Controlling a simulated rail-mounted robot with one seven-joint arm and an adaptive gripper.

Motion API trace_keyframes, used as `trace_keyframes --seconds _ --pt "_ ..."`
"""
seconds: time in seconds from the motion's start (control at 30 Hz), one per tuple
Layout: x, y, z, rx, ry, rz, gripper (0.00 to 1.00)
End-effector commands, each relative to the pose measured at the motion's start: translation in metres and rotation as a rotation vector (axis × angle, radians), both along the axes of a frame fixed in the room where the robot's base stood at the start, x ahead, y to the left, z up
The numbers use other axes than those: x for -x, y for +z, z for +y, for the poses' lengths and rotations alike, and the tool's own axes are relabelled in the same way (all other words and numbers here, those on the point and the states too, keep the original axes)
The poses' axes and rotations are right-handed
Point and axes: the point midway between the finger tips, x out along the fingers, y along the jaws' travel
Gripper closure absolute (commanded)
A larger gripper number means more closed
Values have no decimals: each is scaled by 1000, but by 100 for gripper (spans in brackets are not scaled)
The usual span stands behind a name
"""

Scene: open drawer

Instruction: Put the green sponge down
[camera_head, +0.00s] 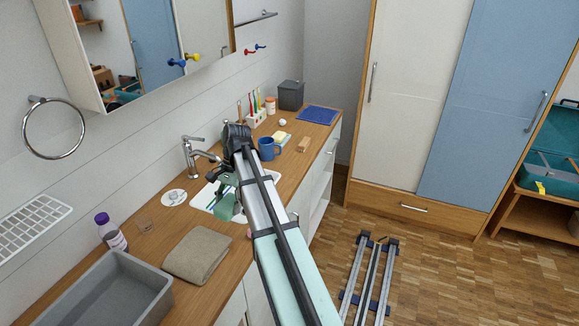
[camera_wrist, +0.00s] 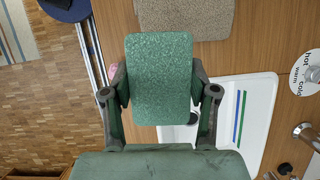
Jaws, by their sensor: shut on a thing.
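The green sponge (camera_wrist: 160,72) is a speckled green block in the wrist view. My gripper (camera_wrist: 158,92) is shut on it, with one finger pressed to each side. In the wrist view the sponge hangs over the wooden counter (camera_wrist: 245,50) and partly covers the white sink (camera_wrist: 262,95). In the head view my gripper (camera_head: 228,188) is over the sink (camera_head: 202,198), and my arm hides part of it. The gap between the sponge and the surface below is hard to judge.
A folded brown towel (camera_head: 198,255) and a grey bin (camera_head: 68,318) stand at the near end of the counter. A purple-capped bottle (camera_head: 112,236) is by the wall. A faucet (camera_head: 190,158) rises behind the sink. A blue mug (camera_head: 268,149) stands farther along.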

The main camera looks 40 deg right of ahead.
Motion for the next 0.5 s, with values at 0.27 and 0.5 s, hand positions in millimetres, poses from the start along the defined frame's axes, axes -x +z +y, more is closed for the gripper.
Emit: trace_keyframes --seconds 0.27,0.5 --pt "-63 21 -120 3 -272 -2 74" --pt "-105 44 -222 7 -560 -4 74"
